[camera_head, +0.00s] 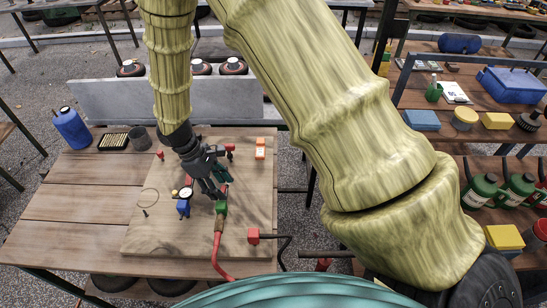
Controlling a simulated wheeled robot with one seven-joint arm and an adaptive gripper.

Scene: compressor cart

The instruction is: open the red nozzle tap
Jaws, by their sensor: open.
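My gripper (214,189) is open and points down over the middle of a wooden board (250,205) on the table. A green fitting (221,207) on a red hose (217,243) lies just below its fingertips. I cannot tell whether the fingers touch it. A small red tap-like part (229,150) stands behind and right of the gripper, and another red part (160,154) stands to its left. I cannot tell for sure which is the nozzle tap; the gripper hides part of this area.
A dial gauge (186,193) and a blue part (183,208) sit close left of the gripper. A blue bottle (71,128) stands back left. The table's left is mostly clear.

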